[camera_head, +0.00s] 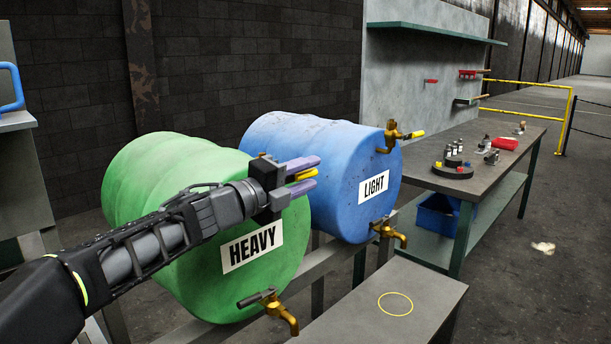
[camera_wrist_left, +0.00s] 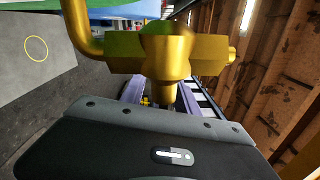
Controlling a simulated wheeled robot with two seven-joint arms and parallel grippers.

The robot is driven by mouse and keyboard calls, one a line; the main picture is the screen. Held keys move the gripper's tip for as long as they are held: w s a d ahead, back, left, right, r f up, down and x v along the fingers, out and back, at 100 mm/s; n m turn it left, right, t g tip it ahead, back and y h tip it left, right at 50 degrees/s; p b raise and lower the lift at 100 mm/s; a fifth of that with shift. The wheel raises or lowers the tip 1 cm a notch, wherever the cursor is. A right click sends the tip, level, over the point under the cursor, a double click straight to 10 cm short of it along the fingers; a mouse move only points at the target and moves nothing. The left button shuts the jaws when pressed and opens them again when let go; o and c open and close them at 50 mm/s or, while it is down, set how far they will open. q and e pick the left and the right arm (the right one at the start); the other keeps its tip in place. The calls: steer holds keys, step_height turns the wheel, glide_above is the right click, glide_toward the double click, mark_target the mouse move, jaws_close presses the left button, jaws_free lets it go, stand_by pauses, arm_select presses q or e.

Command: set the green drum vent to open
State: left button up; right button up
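The green drum (camera_head: 150,180), labelled HEAVY, lies on its side on a rack. My left gripper (camera_head: 304,173) is at the upper part of its front face. The gripper's purple fingers are apart, with a yellow handle (camera_head: 306,175) between them; contact is not clear. The gripper hides most of the green drum's vent in the head view. In the left wrist view, a brass vent body (camera_wrist_left: 165,50) fills the upper middle, in front of the purple fingers (camera_wrist_left: 162,98). The handle's exact angle is hard to tell. My right gripper is not in view.
A blue drum (camera_head: 290,150), labelled LIGHT, lies beside it with its own brass vent (camera_head: 391,136) and lower tap (camera_head: 390,233). A brass tap (camera_head: 280,312) sticks out low on the green drum. A grey bench with a yellow ring (camera_head: 395,293) stands in front. A worktable (camera_head: 485,180) stands right.

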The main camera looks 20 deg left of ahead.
arm_select(q)
steer(key=shift+c, duration=0.6)
jaws_close()
stand_by(0.8)
